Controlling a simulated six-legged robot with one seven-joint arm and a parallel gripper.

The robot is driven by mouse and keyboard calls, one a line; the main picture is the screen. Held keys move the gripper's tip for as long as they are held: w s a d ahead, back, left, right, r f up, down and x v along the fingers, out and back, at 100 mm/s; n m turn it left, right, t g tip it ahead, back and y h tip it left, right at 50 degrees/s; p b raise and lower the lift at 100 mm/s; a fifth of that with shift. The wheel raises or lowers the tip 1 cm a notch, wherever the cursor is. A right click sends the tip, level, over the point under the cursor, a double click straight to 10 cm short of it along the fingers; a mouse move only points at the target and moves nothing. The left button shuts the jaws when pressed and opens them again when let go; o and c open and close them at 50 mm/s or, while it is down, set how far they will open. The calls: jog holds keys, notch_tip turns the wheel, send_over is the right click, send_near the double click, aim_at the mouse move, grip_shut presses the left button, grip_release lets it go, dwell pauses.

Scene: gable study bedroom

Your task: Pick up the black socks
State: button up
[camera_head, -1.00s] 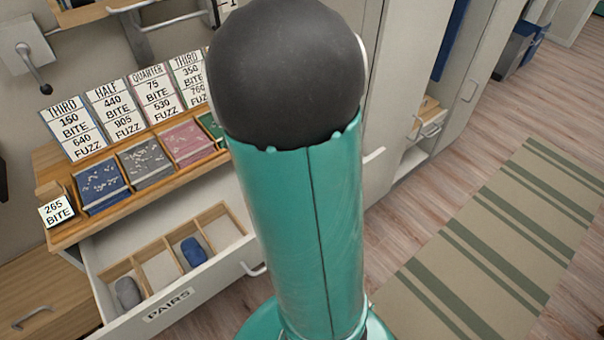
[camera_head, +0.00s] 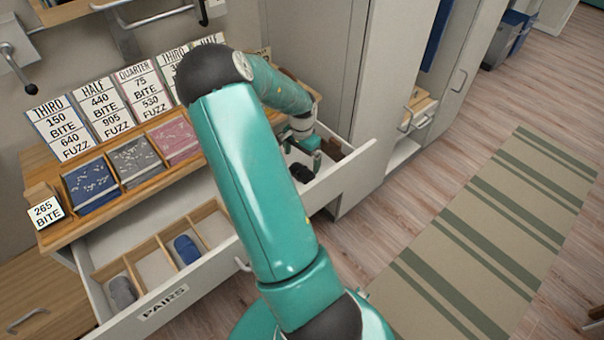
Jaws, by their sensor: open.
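The black socks (camera_head: 301,171) lie as a small dark bundle in the right part of an open white drawer (camera_head: 345,172). My gripper (camera_head: 304,154) is open, pointing down into that part of the drawer. Its fingers are just above or beside the dark bundle; I cannot tell whether they touch it. My arm covers the middle of the drawer area. A blue rolled pair (camera_head: 187,249) and a grey rolled pair (camera_head: 122,291) sit in divided compartments on the left, behind a front labelled PAIRS (camera_head: 163,302).
A wooden counter (camera_head: 160,189) with folded cloths and upright price cards (camera_head: 60,128) stands above the drawers. A tall grey cabinet (camera_head: 380,90) stands close to the right of the gripper. Floor with a striped rug (camera_head: 480,250) is clear at right.

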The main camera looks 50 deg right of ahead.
aim_at(302, 169)
notch_tip(302, 169, down, 7)
jog(key=shift+d+f, duration=0.1)
jog(key=shift+d, duration=0.05)
jog(key=c, duration=0.7)
